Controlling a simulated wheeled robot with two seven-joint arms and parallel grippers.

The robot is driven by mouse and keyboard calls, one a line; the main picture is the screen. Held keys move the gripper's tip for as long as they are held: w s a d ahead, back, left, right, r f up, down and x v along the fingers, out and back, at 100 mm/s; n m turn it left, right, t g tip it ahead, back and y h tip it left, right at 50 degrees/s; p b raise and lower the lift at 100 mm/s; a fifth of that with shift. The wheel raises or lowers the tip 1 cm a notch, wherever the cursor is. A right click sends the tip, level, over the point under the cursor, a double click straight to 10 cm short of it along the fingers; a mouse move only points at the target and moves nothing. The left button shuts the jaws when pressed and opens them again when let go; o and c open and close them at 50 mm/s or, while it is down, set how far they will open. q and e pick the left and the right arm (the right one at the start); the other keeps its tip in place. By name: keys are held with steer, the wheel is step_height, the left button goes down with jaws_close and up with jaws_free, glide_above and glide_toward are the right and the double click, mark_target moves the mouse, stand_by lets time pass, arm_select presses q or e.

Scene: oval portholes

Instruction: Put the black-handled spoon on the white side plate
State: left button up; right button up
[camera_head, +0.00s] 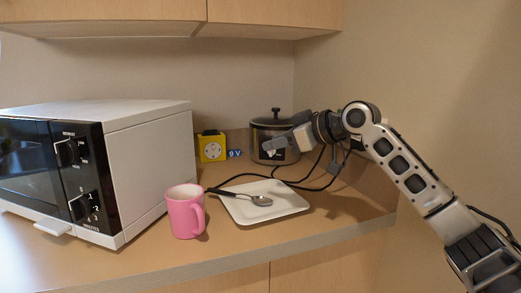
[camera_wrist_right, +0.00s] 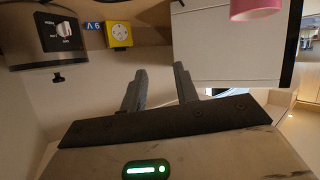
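The black-handled spoon (camera_head: 240,196) lies on the white side plate (camera_head: 278,209). Its metal bowl rests near the plate's middle and its black handle reaches over the plate's left edge toward the pink mug. My right gripper (camera_head: 273,147) is in front of the pot, above and behind the plate, apart from the spoon. In the right wrist view its two fingers (camera_wrist_right: 158,84) stand apart with nothing between them. The spoon and plate do not show in the wrist view. My left gripper is not in view.
A pink mug (camera_head: 186,212) stands left of the plate, beside the microwave (camera_head: 150,150). Cabinets (camera_head: 260,15) hang above. The counter's front strip (camera_head: 235,249) is clear.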

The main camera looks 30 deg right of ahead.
steer(key=shift+v, duration=1.65)
